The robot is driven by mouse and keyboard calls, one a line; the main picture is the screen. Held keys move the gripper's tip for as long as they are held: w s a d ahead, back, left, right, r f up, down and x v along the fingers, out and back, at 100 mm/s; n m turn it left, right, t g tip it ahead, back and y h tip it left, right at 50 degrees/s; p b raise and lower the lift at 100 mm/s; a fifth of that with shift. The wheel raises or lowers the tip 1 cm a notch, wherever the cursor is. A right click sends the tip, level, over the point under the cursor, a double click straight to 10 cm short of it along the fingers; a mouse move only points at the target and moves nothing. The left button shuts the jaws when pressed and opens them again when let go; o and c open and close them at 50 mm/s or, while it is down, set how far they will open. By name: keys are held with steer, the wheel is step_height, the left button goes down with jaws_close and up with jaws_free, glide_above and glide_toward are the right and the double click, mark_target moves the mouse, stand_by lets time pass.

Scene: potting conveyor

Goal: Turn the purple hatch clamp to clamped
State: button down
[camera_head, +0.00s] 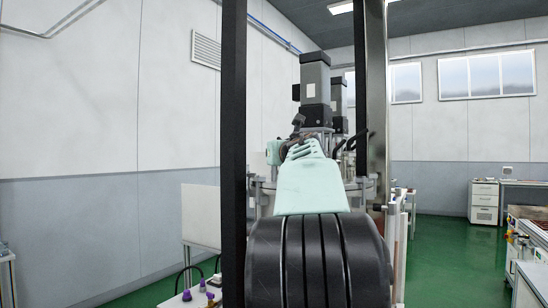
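Small purple knob-like parts (187,295) show at the lower left, on a light panel beside the black posts. I cannot tell whether one of them is the purple hatch clamp, or how it is turned. A metal vessel top (366,190) with a grey and black motor unit (315,80) stands behind the mint-green part in the middle; that part and a black ribbed body hide most of it. No gripper fingers can be made out in this view.
Two dark upright posts (233,150) frame the middle. A white panel (201,215) stands at left. A white drawer unit (484,202) stands at far right, and equipment (525,240) lines the right edge. Open green floor (440,255) lies between the middle and the right.

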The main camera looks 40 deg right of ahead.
stand_by(0.3)
steer(key=c, duration=2.1)
jaws_free()
steer(key=shift+s, duration=0.1)
steer(key=shift+v, duration=3.65)
